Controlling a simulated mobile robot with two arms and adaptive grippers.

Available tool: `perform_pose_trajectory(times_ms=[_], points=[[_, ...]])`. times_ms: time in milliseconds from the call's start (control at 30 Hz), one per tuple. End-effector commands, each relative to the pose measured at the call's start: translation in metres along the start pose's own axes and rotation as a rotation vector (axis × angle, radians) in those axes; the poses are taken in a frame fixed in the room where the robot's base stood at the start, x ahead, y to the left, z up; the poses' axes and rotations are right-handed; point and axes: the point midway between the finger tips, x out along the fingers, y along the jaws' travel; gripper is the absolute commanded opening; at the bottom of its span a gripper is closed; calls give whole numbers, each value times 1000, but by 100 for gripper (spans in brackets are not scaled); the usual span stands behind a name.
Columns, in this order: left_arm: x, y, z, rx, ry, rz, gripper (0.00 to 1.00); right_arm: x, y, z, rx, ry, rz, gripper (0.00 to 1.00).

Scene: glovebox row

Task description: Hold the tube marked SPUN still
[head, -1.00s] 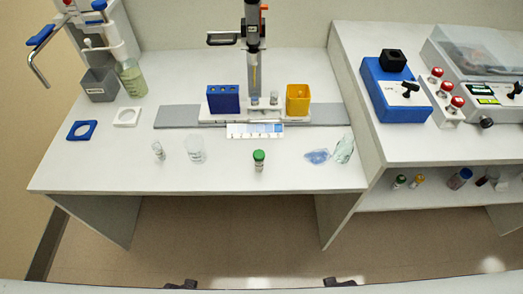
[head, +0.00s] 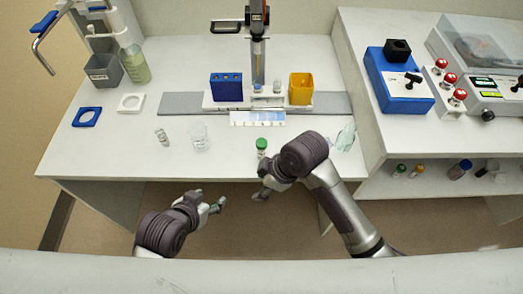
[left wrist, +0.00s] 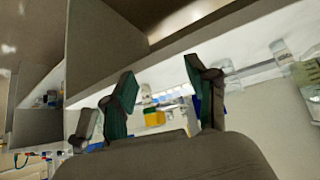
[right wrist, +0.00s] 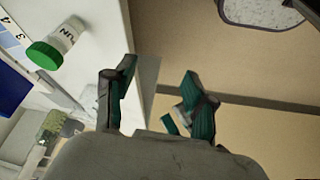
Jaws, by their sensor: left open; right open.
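A small tube with a green cap (head: 261,146) stands upright near the front edge of the white bench. In the right wrist view the same tube (right wrist: 58,42) shows a white label ending in what looks like "UN"; the rest is turned away. My right gripper (head: 263,182) is open and empty at the bench's front edge, just in front of the tube and apart from it. Its fingers (right wrist: 160,78) show nothing between them. My left gripper (head: 212,200) is open and empty in front of the bench, below and left of the tube.
On the bench stand a clear vial (head: 162,137), a clear beaker (head: 199,138), a blue rack (head: 226,88), a yellow bin (head: 301,88) and a clear bottle (head: 345,137) near my right arm. A printed scale strip (head: 257,118) lies behind the tube.

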Motion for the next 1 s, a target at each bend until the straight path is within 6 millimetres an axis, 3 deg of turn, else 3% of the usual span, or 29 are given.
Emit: perform_pose_trajectory(times_ms=[100, 200, 333, 500, 767, 1000], points=[[15, 13, -23, 33, 118, 35, 58, -3, 27, -37, -323, -54, -55, 55], [27, 26, -40, 57, 222, 68, 58, -9, 52, -54, -575, -131, -109, 55], [38, 40, -57, 80, 335, 107, 58, -26, 90, -62, -811, -238, -169, 55], [43, 50, -69, 97, 428, 138, 58, -50, 127, -63, -962, -330, -219, 55], [55, 56, -79, 100, 458, 147, 58, -57, 136, -62, -1002, -354, -238, 55], [93, 63, -98, 100, 457, 147, 58, -57, 136, -63, -1001, -353, -235, 55]])
